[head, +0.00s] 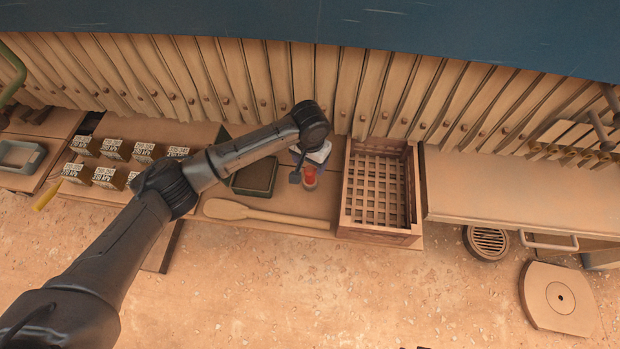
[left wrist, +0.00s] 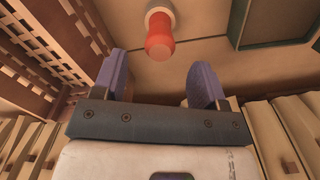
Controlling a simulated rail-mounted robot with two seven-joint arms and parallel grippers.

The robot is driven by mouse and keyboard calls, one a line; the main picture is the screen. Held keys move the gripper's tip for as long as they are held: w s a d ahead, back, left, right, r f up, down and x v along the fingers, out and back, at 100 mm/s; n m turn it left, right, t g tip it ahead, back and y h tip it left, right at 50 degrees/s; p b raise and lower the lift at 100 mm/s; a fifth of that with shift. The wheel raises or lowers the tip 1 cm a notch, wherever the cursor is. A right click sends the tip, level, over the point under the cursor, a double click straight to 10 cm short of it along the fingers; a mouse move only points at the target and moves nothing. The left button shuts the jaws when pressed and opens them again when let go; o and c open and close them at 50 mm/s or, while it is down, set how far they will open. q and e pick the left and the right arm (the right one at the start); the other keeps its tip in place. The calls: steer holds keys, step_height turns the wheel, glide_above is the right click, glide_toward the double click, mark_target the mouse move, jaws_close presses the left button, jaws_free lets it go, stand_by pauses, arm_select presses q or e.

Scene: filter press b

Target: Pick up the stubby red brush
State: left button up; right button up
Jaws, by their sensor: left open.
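The stubby red brush (head: 309,178) stands on the bench between the dark green tray and the wooden crate. In the left wrist view the brush (left wrist: 160,36) shows a red body with a paler end, ahead of the fingertips and roughly centred between them. My left gripper (head: 302,172) hovers by the brush in the head view and partly hides it. In the left wrist view my left gripper (left wrist: 160,80) has its two purple finger pads wide apart with nothing between them. I cannot tell the exact gap to the brush. My right gripper does not show.
A slatted wooden crate (head: 346,208) stands close right of the brush. A dark green tray (head: 256,178) lies left, behind a wooden spoon (head: 228,209). Several printed boxes (head: 117,150) stand further left. A row of upright wooden plates (head: 330,80) lines the back. The right bench top (head: 490,185) is largely clear.

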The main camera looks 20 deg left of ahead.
mark_target(310, 168)
arm_select(q)
steer(key=shift+f+b, duration=0.75)
steer(key=shift+f, duration=1.85)
steer(key=shift+c, duration=0.2)
steer(key=c, duration=1)
steer(key=shift+o, duration=0.2)
step_height(310, 168, up, 8)
steer(key=shift+r+p, duration=0.2)
steer(key=shift+p, duration=0.9)
steer(key=shift+r, duration=0.85)
